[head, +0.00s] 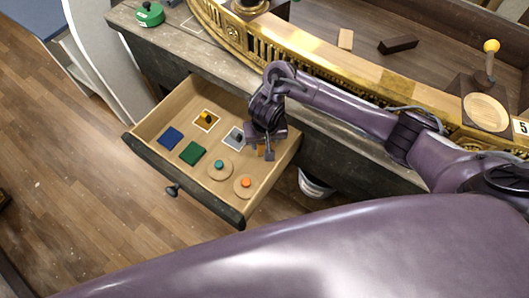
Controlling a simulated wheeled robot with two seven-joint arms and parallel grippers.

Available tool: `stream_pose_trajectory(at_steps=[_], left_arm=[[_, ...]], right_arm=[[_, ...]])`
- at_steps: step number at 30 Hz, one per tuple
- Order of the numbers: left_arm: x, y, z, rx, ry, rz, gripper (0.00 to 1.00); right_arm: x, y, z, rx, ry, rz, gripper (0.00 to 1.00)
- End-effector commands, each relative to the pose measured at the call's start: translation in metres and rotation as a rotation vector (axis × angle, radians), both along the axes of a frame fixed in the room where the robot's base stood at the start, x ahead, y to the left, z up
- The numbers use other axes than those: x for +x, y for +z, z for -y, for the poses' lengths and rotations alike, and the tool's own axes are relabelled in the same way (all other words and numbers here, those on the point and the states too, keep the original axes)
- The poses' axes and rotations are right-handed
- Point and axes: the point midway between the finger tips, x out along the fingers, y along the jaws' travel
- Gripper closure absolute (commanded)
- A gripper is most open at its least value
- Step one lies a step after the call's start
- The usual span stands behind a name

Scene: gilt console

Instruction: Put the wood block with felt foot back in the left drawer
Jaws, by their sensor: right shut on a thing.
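The left drawer (187,181) is pulled open under the gilt console. My right gripper (268,152) reaches down over the drawer's right back part and is shut on a small orange-brown piece, which I take as the wood block with felt foot (261,151). The gripper hides most of the block, and its felt foot cannot be made out. Whether the block touches the drawer floor cannot be told. My left gripper is not in view.
The drawer holds a blue square (171,138), a green square (192,153), a yellow-knobbed piece (206,118), a grey piece (234,138), a teal-knobbed disc (219,168) and an orange-knobbed disc (245,184). The console top (370,22) carries blocks and a gilt rail.

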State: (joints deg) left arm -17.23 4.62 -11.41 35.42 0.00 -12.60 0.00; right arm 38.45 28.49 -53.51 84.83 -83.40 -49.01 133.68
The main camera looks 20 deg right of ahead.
Motion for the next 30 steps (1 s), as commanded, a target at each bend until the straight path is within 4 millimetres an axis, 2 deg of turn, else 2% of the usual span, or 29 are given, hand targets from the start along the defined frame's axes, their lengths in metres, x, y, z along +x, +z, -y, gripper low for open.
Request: stream_pose_trajectory(at_steps=[5,10,22,23,27,30], left_arm=[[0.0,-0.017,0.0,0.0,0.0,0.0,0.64],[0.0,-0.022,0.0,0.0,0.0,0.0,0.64],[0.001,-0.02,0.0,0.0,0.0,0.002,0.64],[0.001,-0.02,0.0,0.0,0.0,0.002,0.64],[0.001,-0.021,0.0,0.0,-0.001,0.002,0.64],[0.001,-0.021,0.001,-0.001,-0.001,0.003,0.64]], right_arm=[[-0.001,-0.021,-0.001,0.002,0.0,-0.002,0.82],[0.0,-0.042,0.0,0.0,-0.001,-0.002,0.82],[0.0,-0.045,0.0,0.001,-0.001,-0.001,0.82],[0.0,-0.045,0.0,0.001,0.0,0.0,0.52],[0.0,-0.045,0.0,0.001,0.0,0.0,0.34],[0.0,-0.045,0.0,0.001,0.0,0.0,0.33]])
